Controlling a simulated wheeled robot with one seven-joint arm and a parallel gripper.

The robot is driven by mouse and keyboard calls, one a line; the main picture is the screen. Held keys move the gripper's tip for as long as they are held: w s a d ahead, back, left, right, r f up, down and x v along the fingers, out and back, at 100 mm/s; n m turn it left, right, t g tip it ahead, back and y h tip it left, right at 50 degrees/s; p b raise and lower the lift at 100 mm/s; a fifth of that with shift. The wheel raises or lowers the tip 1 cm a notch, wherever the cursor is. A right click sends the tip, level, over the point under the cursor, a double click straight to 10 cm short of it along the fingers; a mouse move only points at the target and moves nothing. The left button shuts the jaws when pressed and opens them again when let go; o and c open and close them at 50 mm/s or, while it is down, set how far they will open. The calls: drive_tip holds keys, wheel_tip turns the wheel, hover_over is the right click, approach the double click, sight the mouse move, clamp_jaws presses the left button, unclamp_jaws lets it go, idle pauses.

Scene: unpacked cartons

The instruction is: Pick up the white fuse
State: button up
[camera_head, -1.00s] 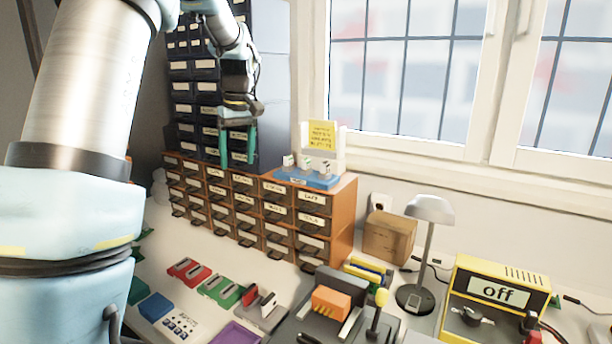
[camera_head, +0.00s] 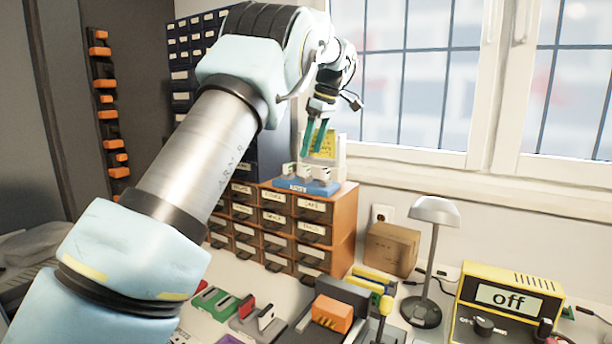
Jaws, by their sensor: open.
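My gripper (camera_head: 312,150) is open, with two green fingers pointing down. It appears in front of or above a blue stand (camera_head: 318,188) on the brown drawer cabinet; the depth gap is hard to judge. Small white pieces (camera_head: 304,172) stand upright on the blue stand, just below the fingertips in the picture. Another upright white piece (camera_head: 266,318) stands beside a red one (camera_head: 247,306) in a grey holder on the bench. The frame does not show clearly which white piece is the fuse. Nothing shows between the fingers.
The brown drawer cabinet (camera_head: 309,230) stands against the wall below the window. A yellow note (camera_head: 324,145) is behind the gripper.

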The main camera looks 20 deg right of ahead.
sight(307, 167)
drive_tip(key=shift+p+x, duration=0.55)
drive_tip(key=shift+x, duration=2.45)
drive_tip(key=shift+d, duration=0.1)
drive_tip(key=shift+c, duration=0.4)
clamp_jaws()
